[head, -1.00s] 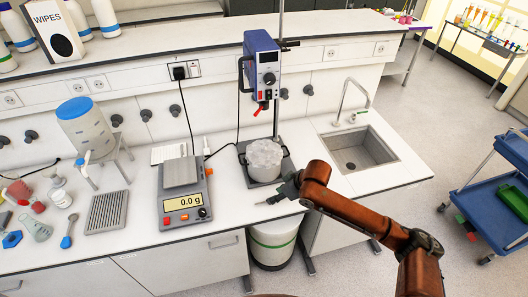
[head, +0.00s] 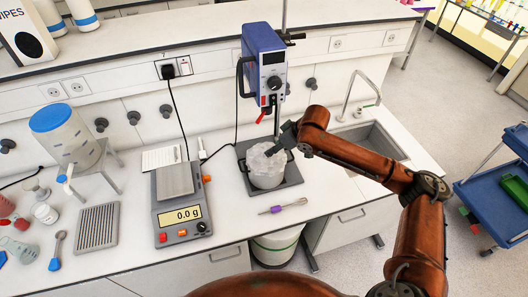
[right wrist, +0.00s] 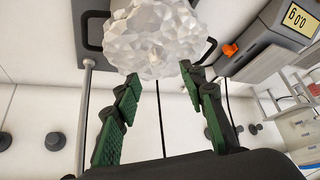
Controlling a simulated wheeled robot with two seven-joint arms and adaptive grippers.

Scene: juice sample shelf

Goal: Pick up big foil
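The big foil (head: 264,160) is a crumpled, pale silvery sheet on top of a pot standing on the dark stirrer base plate (head: 290,181). My right gripper (head: 284,147) is at the right side of the foil, its arm coming in from the right. In the right wrist view the foil (right wrist: 152,35) lies just past my open fingers (right wrist: 160,75), their tips close to its near edge. I cannot tell whether they touch it. The pot is mostly hidden under the foil. My left gripper is not in view.
A blue stirrer motor (head: 264,65) on a rod stands behind the foil. A scale (head: 178,215) is at left, a sink (head: 372,145) at right. A purple-handled tool (head: 283,206) lies in front. The counter's front strip is mostly clear.

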